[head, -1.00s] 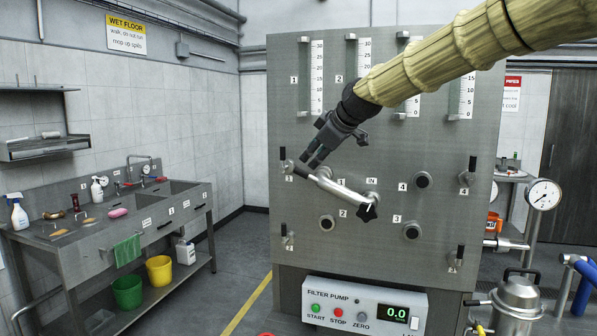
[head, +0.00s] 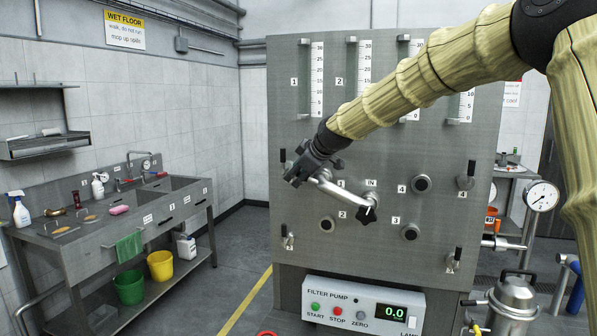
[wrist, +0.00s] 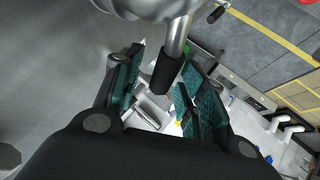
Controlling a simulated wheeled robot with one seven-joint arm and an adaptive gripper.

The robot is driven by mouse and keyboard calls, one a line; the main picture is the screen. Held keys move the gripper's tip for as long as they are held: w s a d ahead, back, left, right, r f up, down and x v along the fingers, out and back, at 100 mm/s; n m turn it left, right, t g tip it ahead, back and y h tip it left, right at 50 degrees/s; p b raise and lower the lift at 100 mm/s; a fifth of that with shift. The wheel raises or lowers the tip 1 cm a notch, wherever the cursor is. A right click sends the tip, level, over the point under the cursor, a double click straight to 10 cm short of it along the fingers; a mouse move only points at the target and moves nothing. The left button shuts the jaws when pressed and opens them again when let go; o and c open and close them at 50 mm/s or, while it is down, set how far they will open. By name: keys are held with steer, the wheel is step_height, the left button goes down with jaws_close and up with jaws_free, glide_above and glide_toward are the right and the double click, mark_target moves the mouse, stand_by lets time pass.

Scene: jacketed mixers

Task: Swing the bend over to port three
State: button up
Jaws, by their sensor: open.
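The bend (head: 342,194) is a bright metal pipe on the grey panel. It runs from the IN fitting, beside a black star knob (head: 369,214), up and left toward label 1. Port three (head: 411,232) is a round fitting at lower right of the bend, label 3 at its left. My gripper (head: 297,176) is at the bend's left end and covers part of it. In the wrist view my gripper (wrist: 158,90) is open, its teal-padded fingers on either side of a black grip (wrist: 167,72) on a metal rod. I cannot tell whether they touch it.
Port two (head: 327,225) and port four (head: 421,183) are open round fittings. Black-handled valves (head: 466,176) stand out near the panel's edges. The filter pump box (head: 364,305) sits below, reading 0.0. A sink bench (head: 130,215) is at left.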

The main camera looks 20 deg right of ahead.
steer(key=shift+w, duration=0.1)
jaws_close()
steer(key=shift+d+f, duration=0.1)
stand_by(0.3)
